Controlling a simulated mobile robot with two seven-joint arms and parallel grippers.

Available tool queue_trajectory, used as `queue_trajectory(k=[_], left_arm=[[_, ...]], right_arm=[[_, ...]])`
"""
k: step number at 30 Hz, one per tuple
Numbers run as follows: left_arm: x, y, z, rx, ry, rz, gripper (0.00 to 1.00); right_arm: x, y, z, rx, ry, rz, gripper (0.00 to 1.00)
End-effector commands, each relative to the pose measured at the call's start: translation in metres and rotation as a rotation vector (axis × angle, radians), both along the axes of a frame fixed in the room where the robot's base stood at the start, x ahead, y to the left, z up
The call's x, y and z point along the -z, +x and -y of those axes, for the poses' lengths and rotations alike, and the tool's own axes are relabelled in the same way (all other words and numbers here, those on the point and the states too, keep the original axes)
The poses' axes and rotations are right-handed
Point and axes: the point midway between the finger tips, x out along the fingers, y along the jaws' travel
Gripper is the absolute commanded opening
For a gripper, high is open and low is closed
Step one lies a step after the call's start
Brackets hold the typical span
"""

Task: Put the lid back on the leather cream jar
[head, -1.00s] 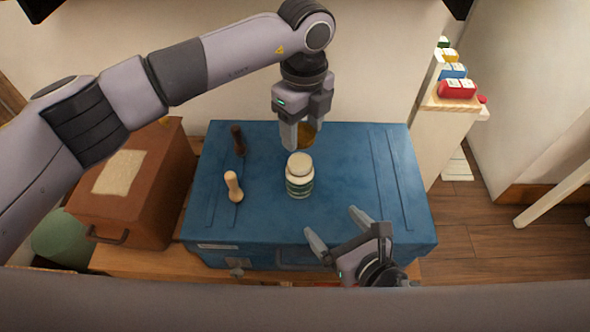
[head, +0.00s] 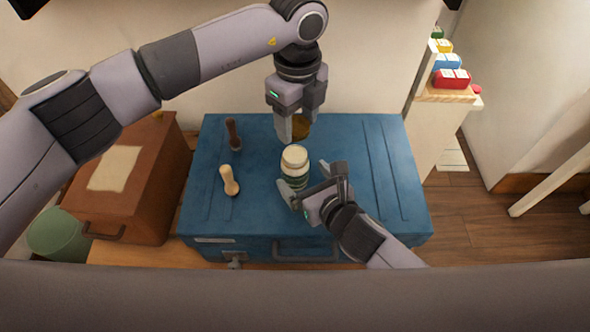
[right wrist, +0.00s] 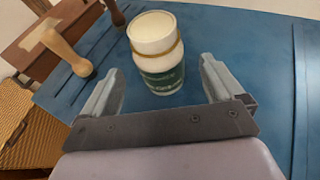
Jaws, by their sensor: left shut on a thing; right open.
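The leather cream jar (head: 294,165) stands upright on the blue chest (head: 350,140); it is pale with a dark green label. In the right wrist view the jar (right wrist: 160,60) has a pale top and a gold-brown ring at its neck. My left gripper (head: 292,132) is above and behind the jar, shut on an amber-brown round thing, probably the lid (head: 301,128), partly hidden by the fingers. My right gripper (head: 308,185) is open and low at the jar's near side. In the right wrist view its fingers (right wrist: 160,90) point toward the jar, one on each side of its lower part.
A pale wooden-handled tool (head: 229,181) and a dark-handled one (head: 233,134) stand left of the jar on the chest. A brown box (head: 150,195) is at the left. A shelf with coloured items (head: 452,78) is at the right. The chest's right side is clear.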

Motion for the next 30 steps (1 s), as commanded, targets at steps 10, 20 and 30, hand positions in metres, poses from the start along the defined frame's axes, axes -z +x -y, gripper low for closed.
queue_trajectory(k=[10, 20, 30], left_arm=[[0.0, 0.0, 0.0, 0.0, 0.0, 0.0, 0.29], [0.0, 0.0, 0.0, 0.0, 0.0, 0.0, 0.29], [0.0, 0.0, 0.0, 0.0, 0.0, 0.0, 0.29]], right_arm=[[0.009, 0.034, -0.018, 0.0, 0.0, -0.001, 0.94], [0.012, 0.04, -0.021, 0.0, 0.0, 0.0, 0.94], [0.012, 0.039, -0.021, -0.001, 0.0, 0.0, 0.33]])
